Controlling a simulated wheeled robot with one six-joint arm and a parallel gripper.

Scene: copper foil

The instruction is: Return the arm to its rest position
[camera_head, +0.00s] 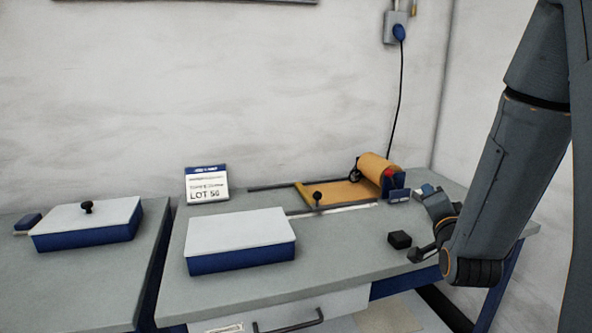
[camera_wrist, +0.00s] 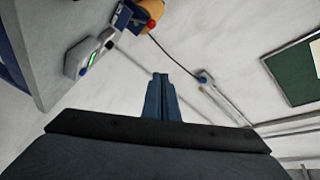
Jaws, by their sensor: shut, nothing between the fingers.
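My arm (camera_head: 505,190) is folded down at the right side of the head view, its lower bend hanging by the right end of the workbench. My gripper (camera_wrist: 160,78) shows in the wrist view with its two dark fingers together and nothing between them. The fingers point toward the pale wall and appear clear of any object. In the head view the wrist and fingers are small and partly hidden by the arm, so their exact pose is hard to tell.
The workbench (camera_head: 340,250) carries a white-lidded blue box (camera_head: 240,240), a LOT sign (camera_head: 206,184), a copper foil roll (camera_head: 379,170) and a small black block (camera_head: 399,240). A device with a green display (camera_wrist: 86,54) is at upper left in the wrist view. Another lidded box (camera_head: 86,224) stands left.

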